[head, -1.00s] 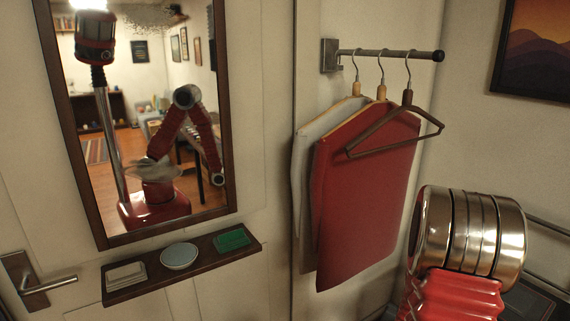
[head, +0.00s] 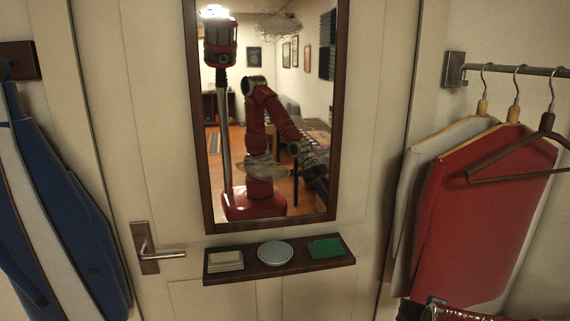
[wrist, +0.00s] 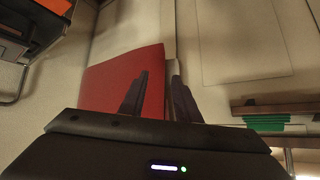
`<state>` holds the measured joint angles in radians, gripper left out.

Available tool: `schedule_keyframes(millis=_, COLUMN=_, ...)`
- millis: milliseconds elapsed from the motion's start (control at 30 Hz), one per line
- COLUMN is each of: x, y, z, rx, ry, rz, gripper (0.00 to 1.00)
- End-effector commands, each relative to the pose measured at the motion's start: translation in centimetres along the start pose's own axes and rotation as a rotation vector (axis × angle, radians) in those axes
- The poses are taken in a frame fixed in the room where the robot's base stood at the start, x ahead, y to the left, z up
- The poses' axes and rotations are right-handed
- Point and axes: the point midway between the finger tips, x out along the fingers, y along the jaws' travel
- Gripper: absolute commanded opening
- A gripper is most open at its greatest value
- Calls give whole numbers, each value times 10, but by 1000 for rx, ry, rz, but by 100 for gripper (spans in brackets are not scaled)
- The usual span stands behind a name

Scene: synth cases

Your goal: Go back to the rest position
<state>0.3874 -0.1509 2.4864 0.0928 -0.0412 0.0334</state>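My gripper (wrist: 160,92) shows in the wrist view as two dark fingers standing apart, with nothing between the tips. A red garment (wrist: 108,80) lies beyond them and does not appear to be held. In the head view the gripper itself is not directly seen; only a red and metal part of my arm shows at the bottom right corner. The mirror (head: 232,160) reflects my red body, column and bent arm, its end hanging to the right. The arm's end is small there.
A shelf (head: 280,268) below the mirror holds a pale stack (head: 226,260), a bowl (head: 275,252) and a green item (head: 326,248). The red garment (head: 478,210) hangs from a rail (head: 515,70) at right. A blue garment (head: 60,200) hangs at left, near a door handle (head: 152,254).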

Motion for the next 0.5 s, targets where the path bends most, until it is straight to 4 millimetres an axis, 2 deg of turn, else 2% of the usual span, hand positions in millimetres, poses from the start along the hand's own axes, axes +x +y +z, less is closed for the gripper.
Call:
schedule_keyframes(millis=33, x=-12, y=-12, z=0, rx=-21, ry=-13, rz=-20, gripper=30)
schedule_keyframes(millis=200, x=-48, y=-44, z=12, rx=-93, ry=-82, rz=-75, gripper=30)
schedule_keyframes(millis=500, x=-119, y=-82, z=43, rx=-227, ry=-201, rz=-153, gripper=30)
